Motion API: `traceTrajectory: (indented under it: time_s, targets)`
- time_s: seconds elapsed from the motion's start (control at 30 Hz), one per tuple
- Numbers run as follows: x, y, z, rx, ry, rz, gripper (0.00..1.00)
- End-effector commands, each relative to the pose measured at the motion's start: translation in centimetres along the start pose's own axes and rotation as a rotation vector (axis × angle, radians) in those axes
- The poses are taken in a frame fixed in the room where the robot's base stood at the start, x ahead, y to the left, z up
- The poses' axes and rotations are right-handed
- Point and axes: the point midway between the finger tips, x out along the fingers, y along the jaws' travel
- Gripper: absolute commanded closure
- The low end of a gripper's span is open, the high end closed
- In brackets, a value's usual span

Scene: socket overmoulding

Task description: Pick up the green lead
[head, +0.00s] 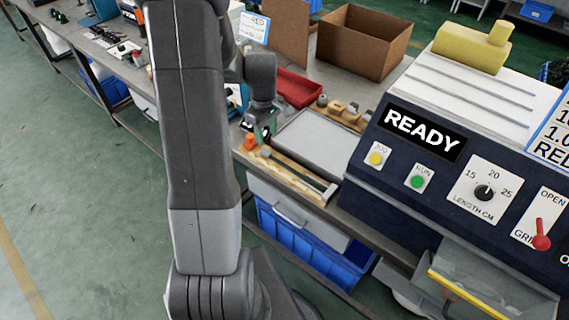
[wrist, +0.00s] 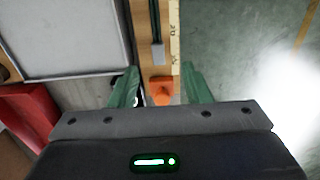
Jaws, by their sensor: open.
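My gripper (wrist: 160,76) is open, with its two green fingers apart above the bench edge in the wrist view. An orange piece (wrist: 160,90) shows between the fingers, at the end of the board (wrist: 143,22); the orange piece also shows in the head view (head: 250,142). I cannot make out a green lead in either view; my arm and gripper hide part of the bench.
A grey tray (wrist: 75,35) lies beside the board, with a red bin (wrist: 30,112) near it. A dark machine (head: 375,185) with a READY display stands at the right. An open brown box (head: 362,45) is behind. Blue crates (head: 310,245) sit below the bench.

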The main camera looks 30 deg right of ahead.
Motion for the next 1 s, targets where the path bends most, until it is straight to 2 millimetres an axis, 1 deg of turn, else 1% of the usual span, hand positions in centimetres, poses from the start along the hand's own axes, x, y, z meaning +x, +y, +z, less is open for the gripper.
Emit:
traceTrajectory:
  time_s: [0.03, 0.1, 0.2, 0.4, 0.7, 0.8, 1.0]
  targets:
    - [0.9, -0.1, 0.1, 0.0, -0.003, -0.004, 0.56]
    - [1.9, -0.1, 0.0, 0.0, -0.003, -0.003, 0.56]
    - [2.7, -0.1, 0.0, 0.0, -0.001, -0.001, 0.56]
    - [3.6, 0.0, -0.1, 0.001, -0.001, -0.001, 0.56]
    - [7.2, 0.3, -0.4, 0.001, -0.001, -0.002, 0.56]
    - [7.9, 0.3, -0.4, 0.001, -0.001, -0.001, 0.56]
    - [8.2, 0.3, -0.4, 0.001, 0.001, 0.001, 0.56]
